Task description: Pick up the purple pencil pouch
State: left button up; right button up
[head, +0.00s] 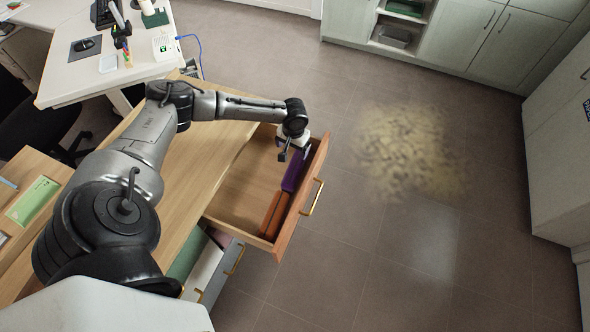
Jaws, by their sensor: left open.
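The purple pencil pouch (293,172) lies in the open wooden drawer (236,199), along the inside of its front panel. My left gripper (293,152) is over the far end of the drawer, pointing down close to the pouch's far end. It is open. Its fingertips are small in the picture, and I cannot tell whether they touch the pouch. My right gripper is not in view.
An orange-brown long item (272,214) lies in the drawer at the near end of the pouch. The drawer front carries a brass handle (313,197). A lower drawer with folders (203,270) stands partly open below. A white desk (120,45) stands at the upper left.

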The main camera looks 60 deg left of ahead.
aim_at(295, 165)
pick_arm(q)
jog(key=shift+n, duration=0.9)
jog(key=f+b, duration=0.1)
jog(key=f, duration=0.3)
jog(key=f+b, duration=0.2)
jog(key=f, duration=0.2)
jog(key=shift+w+d+f, duration=0.2)
jog(key=shift+f, duration=0.2)
notch_tip(295, 165, down, 4)
jog(key=b, duration=0.2)
jog(key=shift+w+d+f+b, duration=0.1)
jog(key=shift+w+b, duration=0.05)
jog(key=shift+b, duration=0.2)
jog(key=shift+f, duration=0.5)
jog(key=c, duration=1)
jog(key=shift+c, duration=0.4)
jog(key=shift+r, duration=0.1)
